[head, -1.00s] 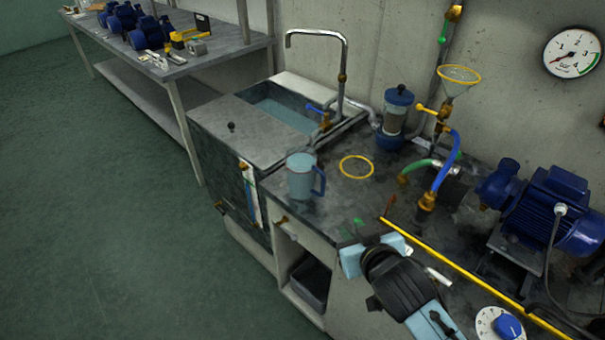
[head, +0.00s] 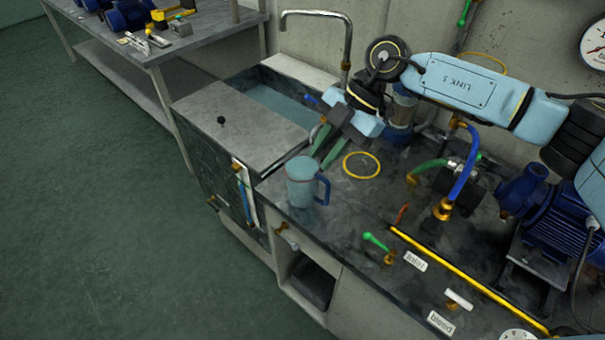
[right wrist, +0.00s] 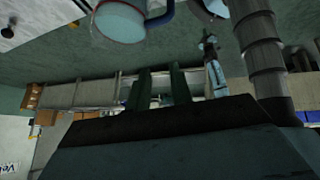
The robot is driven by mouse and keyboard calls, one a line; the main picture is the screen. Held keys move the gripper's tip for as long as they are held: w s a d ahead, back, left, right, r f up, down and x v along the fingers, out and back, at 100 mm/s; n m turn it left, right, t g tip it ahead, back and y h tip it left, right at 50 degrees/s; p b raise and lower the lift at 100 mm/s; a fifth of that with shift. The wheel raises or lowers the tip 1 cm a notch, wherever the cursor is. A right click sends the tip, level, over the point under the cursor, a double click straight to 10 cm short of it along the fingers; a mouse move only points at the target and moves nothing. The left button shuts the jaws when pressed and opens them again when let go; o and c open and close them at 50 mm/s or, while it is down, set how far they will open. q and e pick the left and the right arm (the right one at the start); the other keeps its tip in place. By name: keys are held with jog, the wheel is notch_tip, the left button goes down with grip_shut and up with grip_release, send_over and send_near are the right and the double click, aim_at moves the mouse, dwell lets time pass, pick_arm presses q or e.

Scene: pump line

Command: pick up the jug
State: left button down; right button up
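The jug (head: 301,184), pale translucent blue with a darker blue handle on its right, stands upright on the dark worktop near its front left corner. It also shows at the top edge of the right wrist view (right wrist: 121,20), partly cut off. My right gripper (head: 323,150) is just behind and slightly right of the jug, with its green fingers pointing down and left. The fingers are apart with an empty gap between them, which shows in the right wrist view (right wrist: 162,85). They do not hold the jug. My left gripper is not in view.
A sink (head: 277,108) with a tall tap lies behind the jug. A yellow ring (head: 361,165) marks the worktop right of it. A blue hose (head: 464,165), a yellow rail (head: 455,276) and a blue pump (head: 550,205) occupy the right side. The floor at left is clear.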

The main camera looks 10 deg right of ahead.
jog(key=m+h, duration=0.1)
jog(key=h, duration=0.1)
send_near(329, 190)
jog(key=w+r, duration=0.1)
jog(key=r, duration=0.1)
jog(key=d, duration=0.1)
jog(key=x, duration=0.9)
jog(key=b+x, duration=0.1)
jog(key=x, duration=0.3)
jog(key=shift+w+d+f, duration=0.15)
jog(key=shift+d+f, duration=0.2)
jog(key=shift+f, duration=0.05)
jog(key=shift+h, duration=0.3)
grip_shut()
jog(key=shift+r, duration=0.15)
